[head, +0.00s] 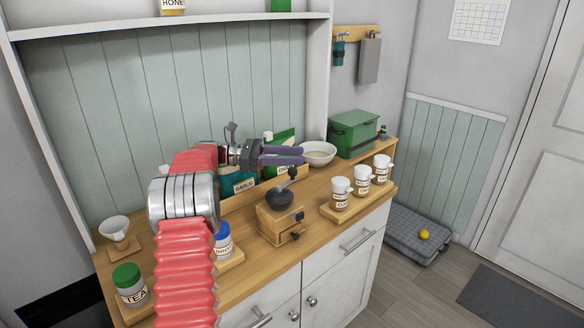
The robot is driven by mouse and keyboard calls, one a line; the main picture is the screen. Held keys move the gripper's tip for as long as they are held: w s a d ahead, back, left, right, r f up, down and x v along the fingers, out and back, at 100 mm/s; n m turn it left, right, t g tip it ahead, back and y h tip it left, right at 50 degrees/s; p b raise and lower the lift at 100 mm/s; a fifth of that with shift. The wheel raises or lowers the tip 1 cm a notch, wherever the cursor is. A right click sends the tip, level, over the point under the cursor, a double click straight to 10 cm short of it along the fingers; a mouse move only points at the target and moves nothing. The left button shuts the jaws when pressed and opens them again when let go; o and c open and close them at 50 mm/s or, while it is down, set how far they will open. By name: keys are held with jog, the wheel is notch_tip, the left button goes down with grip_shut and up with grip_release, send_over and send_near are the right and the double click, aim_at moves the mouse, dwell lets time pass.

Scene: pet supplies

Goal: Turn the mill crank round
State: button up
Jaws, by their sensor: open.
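The mill stands on the wooden counter (323,222) in the head view, with a wooden box body (276,222) and a dark bowl-shaped top (279,197). Its crank (290,176) is a short arm on top with a dark knob at the right end. A small drawer at the mill's base sticks out toward the front. My gripper (303,156) is open, its two purple fingers pointing right. It is above and behind the crank in the picture, apart from it as far as I can tell. My red-sleeved arm reaches in from the front and hides part of the counter.
A tray of white labelled jars (340,190) stands right of the mill. A white bowl (318,153) and a green box (353,133) are behind. A tea jar (129,285) and a blue-lidded jar (223,241) stand left. Bare counter lies between mill and jar tray.

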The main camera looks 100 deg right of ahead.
aim_at(292, 169)
jog(key=shift+r, duration=2.45)
jog(key=shift+w, duration=0.1)
